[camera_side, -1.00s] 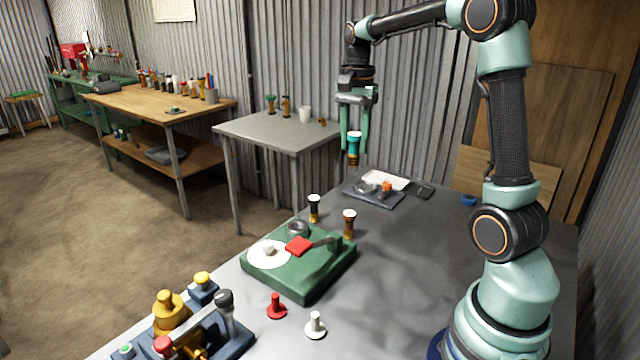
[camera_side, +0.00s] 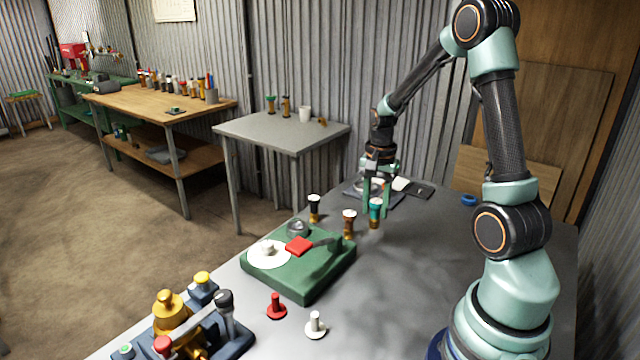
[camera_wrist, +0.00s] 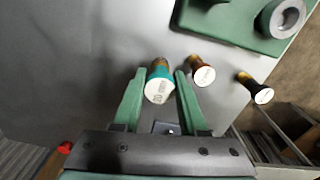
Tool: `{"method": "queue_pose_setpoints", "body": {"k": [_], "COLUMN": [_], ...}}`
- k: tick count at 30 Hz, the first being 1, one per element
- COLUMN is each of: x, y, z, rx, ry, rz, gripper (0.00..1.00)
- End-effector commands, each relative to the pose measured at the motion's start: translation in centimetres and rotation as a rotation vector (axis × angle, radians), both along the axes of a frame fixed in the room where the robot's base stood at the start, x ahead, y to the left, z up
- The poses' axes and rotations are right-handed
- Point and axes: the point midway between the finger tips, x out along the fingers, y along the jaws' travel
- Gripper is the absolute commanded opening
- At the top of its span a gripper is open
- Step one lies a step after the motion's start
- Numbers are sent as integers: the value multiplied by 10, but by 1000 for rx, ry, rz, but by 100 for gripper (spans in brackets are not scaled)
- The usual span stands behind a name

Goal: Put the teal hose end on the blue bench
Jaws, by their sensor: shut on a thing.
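The teal hose end (camera_side: 375,213) has a teal collar, a brass lower part and a white printed top. My gripper (camera_side: 377,212) is shut on it and holds it upright, low over the grey table; I cannot tell whether it touches. It sits between the two fingers (camera_wrist: 160,76) in the wrist view, where the hose end (camera_wrist: 158,88) shows its white face. A blue bench-like base (camera_side: 237,343) with brass fittings and a red-knobbed lever stands at the bottom left of the side view, well apart from my gripper.
A brown-collared hose end (camera_side: 348,224) stands just left of the teal one, and a black one (camera_side: 314,209) beyond. A green base (camera_side: 305,285) with a red-handled clamp lies left. Red (camera_side: 276,307) and white (camera_side: 315,325) pegs stand in front.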

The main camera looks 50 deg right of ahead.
Motion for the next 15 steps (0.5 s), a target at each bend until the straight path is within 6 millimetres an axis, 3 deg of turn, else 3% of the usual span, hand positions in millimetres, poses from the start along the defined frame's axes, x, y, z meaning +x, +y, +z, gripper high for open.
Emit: {"method": "queue_pose_setpoints", "body": {"k": [15], "x": [0], "y": [0], "z": [-55], "rx": [0], "ry": [0], "rz": [0], "gripper": [0]}}
